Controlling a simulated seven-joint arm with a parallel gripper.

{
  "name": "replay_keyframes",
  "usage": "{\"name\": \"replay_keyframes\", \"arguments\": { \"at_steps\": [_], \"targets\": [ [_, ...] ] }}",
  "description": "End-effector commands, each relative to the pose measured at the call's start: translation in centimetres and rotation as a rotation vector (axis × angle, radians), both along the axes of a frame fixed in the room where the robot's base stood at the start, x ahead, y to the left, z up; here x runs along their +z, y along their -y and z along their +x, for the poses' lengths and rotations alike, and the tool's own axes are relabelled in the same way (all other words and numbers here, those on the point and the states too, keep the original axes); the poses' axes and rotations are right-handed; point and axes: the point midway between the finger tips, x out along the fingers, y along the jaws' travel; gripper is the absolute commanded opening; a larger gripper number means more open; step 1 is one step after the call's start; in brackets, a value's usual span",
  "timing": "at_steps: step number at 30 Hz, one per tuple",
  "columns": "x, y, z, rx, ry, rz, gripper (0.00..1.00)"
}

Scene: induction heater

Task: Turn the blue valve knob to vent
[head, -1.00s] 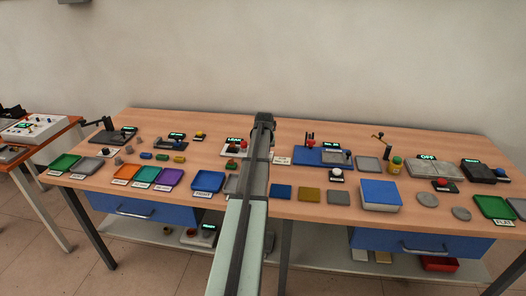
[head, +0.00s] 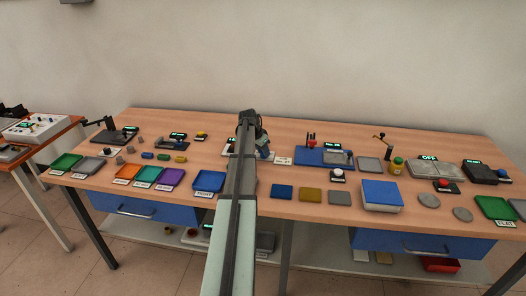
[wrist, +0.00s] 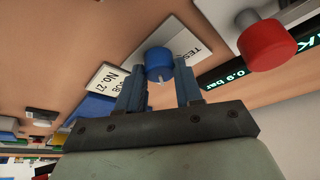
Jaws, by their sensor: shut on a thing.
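The blue valve knob (wrist: 159,64) shows in the wrist view, on a pale plate (wrist: 182,44) with a label that begins "TES". My gripper (wrist: 160,78) has one finger on each side of the knob and is shut on it. Which way the knob points cannot be told. A red knob (wrist: 266,43) stands on the same unit to the right. The green display (wrist: 226,72) reads "0.9 bar", with a larger word cut off at the edge. In the head view my arm hides the knob and most of the unit.
A tag reading "No. 27" (wrist: 106,80) lies left of the knob in the wrist view. In the head view, a blue tray (head: 208,181) lies left of my arm, and a blue fixture plate (head: 312,157) lies to the right. Several coloured plates lie along the front.

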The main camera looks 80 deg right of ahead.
Motion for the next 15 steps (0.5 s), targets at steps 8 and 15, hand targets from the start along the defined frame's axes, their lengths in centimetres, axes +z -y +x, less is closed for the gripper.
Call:
{"name": "replay_keyframes", "arguments": {
  "at_steps": [8,15],
  "targets": [
    [-0.01,0.1,0.11,-0.116,0.0,0.0,0.05],
    [-0.02,0.05,0.12,-0.152,0.001,0.002,0.05]
  ]
}}
